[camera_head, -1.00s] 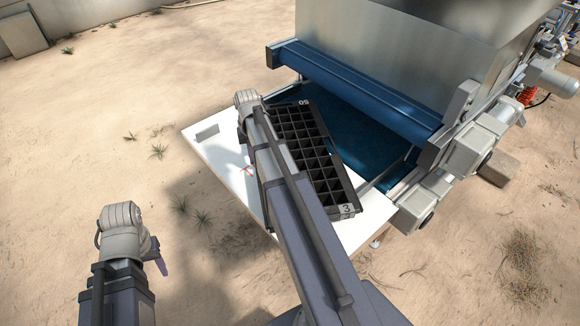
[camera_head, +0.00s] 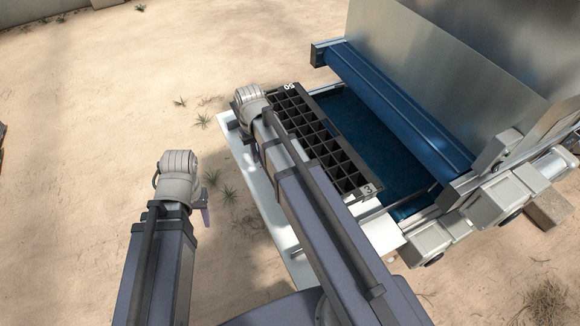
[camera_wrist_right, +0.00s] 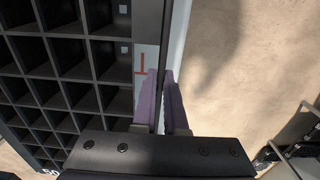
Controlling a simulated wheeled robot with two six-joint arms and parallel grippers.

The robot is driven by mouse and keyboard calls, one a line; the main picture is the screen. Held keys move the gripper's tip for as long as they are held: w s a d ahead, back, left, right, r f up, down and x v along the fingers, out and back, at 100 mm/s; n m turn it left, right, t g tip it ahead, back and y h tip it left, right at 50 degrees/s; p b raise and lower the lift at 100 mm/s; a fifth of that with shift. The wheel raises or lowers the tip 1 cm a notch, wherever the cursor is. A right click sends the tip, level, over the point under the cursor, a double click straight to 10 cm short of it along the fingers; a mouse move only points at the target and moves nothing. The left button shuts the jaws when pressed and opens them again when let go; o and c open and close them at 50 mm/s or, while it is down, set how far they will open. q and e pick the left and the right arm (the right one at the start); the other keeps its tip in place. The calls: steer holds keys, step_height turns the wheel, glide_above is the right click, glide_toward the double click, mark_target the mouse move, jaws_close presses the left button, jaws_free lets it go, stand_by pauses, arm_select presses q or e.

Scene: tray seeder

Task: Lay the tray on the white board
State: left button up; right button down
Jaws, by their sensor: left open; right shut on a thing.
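The black seedling tray (camera_head: 318,145) has many square cells and white "50" and "3" marks at its ends. It lies over the white board (camera_head: 385,236), beside the blue belt; whether it touches the board I cannot tell. My right gripper (camera_wrist_right: 160,100) is shut on the tray's long rim in the right wrist view, where the tray's cells (camera_wrist_right: 60,60) fill the left side. In the head view my right forearm hides these fingers and part of the tray. My left gripper (camera_head: 205,207) is open and empty, off the board to the left.
The seeder's blue belt (camera_head: 365,145) and blue roller (camera_head: 400,105) stand right behind the tray, under a large metal hopper (camera_head: 450,70). Motors and side frames (camera_head: 490,205) stand at the right. Sandy ground lies free to the left.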

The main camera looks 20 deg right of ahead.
steer(key=shift+f+b, duration=4.85)
steer(key=shift+f, duration=0.2)
steer(key=shift+r, duration=0.15)
steer(key=c, duration=1)
jaws_free()
step_height(320, 180, up, 12)
steer(key=p, duration=1.2)
steer(key=s+a+n, duration=0.1)
steer(key=s+a, duration=0.2)
steer(key=s, duration=0.1)
steer(key=s+a+n, duration=0.1)
steer(key=s+a, duration=0.3)
steer(key=s, duration=0.1)
steer(key=s+a+n+h, duration=0.1)
steer(key=s+a, duration=0.2)
steer(key=s, duration=0.2)
steer(key=shift+s+a, duration=0.15)
steer(key=shift+a, duration=0.05)
